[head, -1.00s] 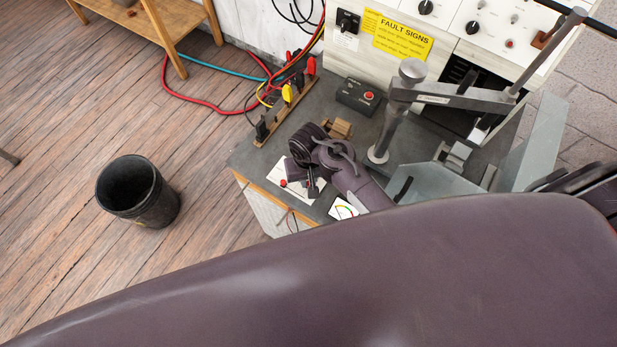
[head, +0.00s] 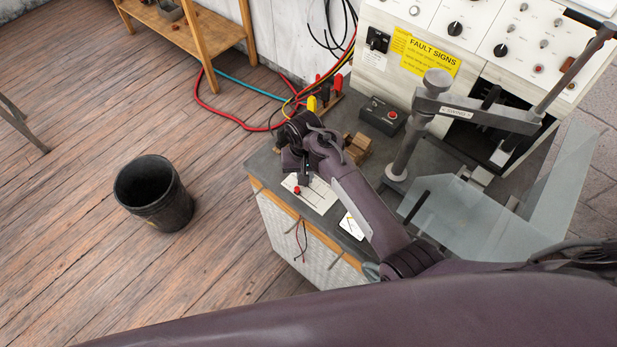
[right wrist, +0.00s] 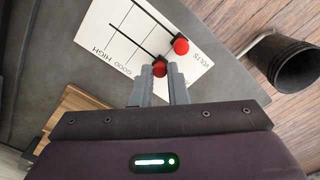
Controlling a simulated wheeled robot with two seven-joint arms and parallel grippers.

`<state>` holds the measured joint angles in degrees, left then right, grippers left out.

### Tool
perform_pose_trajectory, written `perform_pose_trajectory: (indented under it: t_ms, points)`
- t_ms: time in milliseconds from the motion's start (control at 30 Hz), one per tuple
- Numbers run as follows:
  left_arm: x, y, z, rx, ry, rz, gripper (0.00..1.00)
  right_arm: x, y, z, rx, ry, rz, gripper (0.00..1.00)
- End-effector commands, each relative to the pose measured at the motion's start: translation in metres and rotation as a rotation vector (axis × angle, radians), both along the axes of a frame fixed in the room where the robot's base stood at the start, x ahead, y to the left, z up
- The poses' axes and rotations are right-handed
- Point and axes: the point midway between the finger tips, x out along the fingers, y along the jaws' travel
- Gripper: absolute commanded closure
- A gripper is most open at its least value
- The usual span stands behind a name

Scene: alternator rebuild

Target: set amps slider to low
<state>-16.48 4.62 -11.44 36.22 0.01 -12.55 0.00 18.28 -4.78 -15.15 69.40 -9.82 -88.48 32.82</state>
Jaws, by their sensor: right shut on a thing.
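A white slider card (head: 322,196) lies on the grey bench and also shows in the right wrist view (right wrist: 182,82). It has two dark tracks, with printed words HIGH, GOOD and VOLTS readable. One red knob (right wrist: 181,46) sits at the VOLTS end of its track, clear of my fingers. The other red knob (right wrist: 159,69) sits between the fingertips of my right gripper (right wrist: 159,80), at the same end of its track. My right gripper is shut on it. In the head view this gripper (head: 304,178) is over the card. Its fingers hide part of the lettering. My left gripper is out of view.
A gauge card (head: 353,227) lies beside the slider card. Wooden blocks (head: 358,148), a black button box (head: 383,115) and a clamp stand (head: 405,150) are close behind my right arm. A black bucket (head: 152,195) stands on the open floor at left.

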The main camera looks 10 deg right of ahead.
Motion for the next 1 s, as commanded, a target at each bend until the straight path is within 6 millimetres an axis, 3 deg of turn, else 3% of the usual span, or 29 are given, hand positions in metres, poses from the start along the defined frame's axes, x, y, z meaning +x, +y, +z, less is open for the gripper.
perform_pose_trajectory:
  t_ms: [33,200,533,1000]
  points:
    - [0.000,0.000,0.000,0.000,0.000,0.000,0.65,0.002,0.003,0.002,0.005,-0.010,0.003,0.84]
    - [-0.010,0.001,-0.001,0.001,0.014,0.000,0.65,0.002,0.002,0.002,0.004,-0.008,0.003,0.64]
    - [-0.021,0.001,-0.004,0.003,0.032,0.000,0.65,0.002,0.001,0.006,0.003,-0.006,0.002,0.64]
    - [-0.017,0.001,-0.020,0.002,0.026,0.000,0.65,0.003,0.004,0.073,0.003,-0.008,0.003,0.64]
